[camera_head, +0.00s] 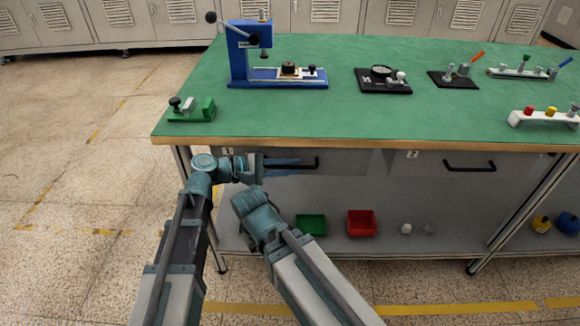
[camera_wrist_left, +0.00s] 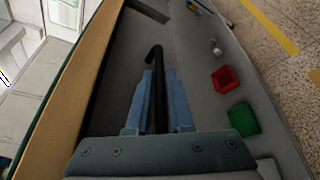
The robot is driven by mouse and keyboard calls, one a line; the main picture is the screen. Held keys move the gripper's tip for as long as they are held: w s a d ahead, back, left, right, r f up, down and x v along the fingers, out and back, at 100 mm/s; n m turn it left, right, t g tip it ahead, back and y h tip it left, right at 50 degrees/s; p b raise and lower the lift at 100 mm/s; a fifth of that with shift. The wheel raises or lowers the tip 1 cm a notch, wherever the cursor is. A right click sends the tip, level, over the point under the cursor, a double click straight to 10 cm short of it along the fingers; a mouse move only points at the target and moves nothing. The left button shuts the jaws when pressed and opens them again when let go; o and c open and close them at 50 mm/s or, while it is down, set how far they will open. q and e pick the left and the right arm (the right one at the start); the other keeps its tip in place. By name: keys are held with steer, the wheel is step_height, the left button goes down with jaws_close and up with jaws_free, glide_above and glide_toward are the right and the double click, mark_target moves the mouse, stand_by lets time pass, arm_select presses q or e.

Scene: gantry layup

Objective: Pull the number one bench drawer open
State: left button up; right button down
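The number one drawer (camera_head: 340,167) is under the bench top on the left, marked with a "1" label. Its front looks flush with the bench. Its black handle (camera_head: 312,163) shows partly in the head view, with the rest hidden by my left gripper (camera_head: 284,166). In the left wrist view, the blue fingers of my left gripper (camera_wrist_left: 160,95) lie on both sides of the dark handle bar (camera_wrist_left: 154,58), close against it. The gripper looks shut on the handle. My right gripper is not in view.
The green bench top (camera_head: 330,120) carries a blue press (camera_head: 240,55), a green fixture (camera_head: 192,109) and several other fixtures. The number two drawer handle (camera_head: 468,167) is to the right. A green bin (camera_head: 311,224) and a red bin (camera_head: 361,223) sit on the lower shelf. Floor at left is clear.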

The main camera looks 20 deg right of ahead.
arm_select(q)
jaws_close()
steer(key=shift+s, duration=0.1)
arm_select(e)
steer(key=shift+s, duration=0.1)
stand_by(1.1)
